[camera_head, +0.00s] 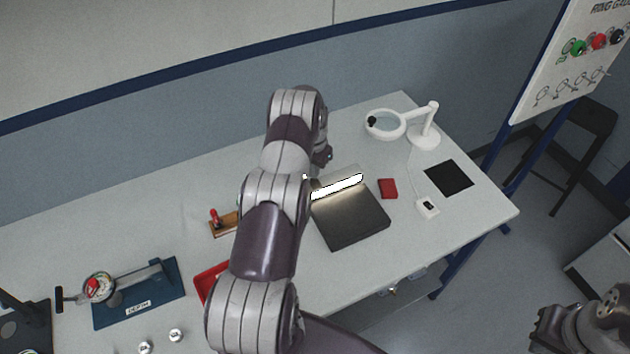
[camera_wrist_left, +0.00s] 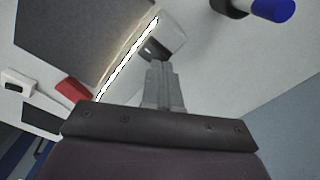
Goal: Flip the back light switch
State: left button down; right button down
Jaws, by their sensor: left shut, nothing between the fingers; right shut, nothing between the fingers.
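The light is a glowing white bar (camera_head: 337,187) along the back edge of a dark flat plate (camera_head: 352,222). The bar also glows in the left wrist view (camera_wrist_left: 127,58). A dark switch (camera_wrist_left: 154,50) sits on the light's grey housing (camera_wrist_left: 168,38) in that view; its rocker position is too small to tell. My left gripper (camera_wrist_left: 158,66) is shut and empty, its tips right at the switch; I cannot tell whether they touch. In the head view my left arm hides the switch. My right gripper (camera_head: 548,324) is shut and empty, low at the right, off the table.
A white magnifier lamp (camera_head: 425,137), a red block (camera_head: 388,188), a small white box (camera_head: 427,207) and a black square (camera_head: 448,178) are right of the plate. A red-handled stamp (camera_head: 215,216) and a blue gauge base (camera_head: 140,296) are left. A blue-ended cylinder (camera_wrist_left: 272,9) is nearby.

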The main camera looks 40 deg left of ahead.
pick_arm(q)
jog(key=shift+f+b, duration=0.8)
jog(key=shift+f, duration=0.05)
dwell(0.5)
jog(key=shift+s+f, duration=0.1)
jog(key=shift+f, duration=0.1)
jog(key=shift+r+p, duration=1.45)
jog(key=shift+r, duration=2.05)
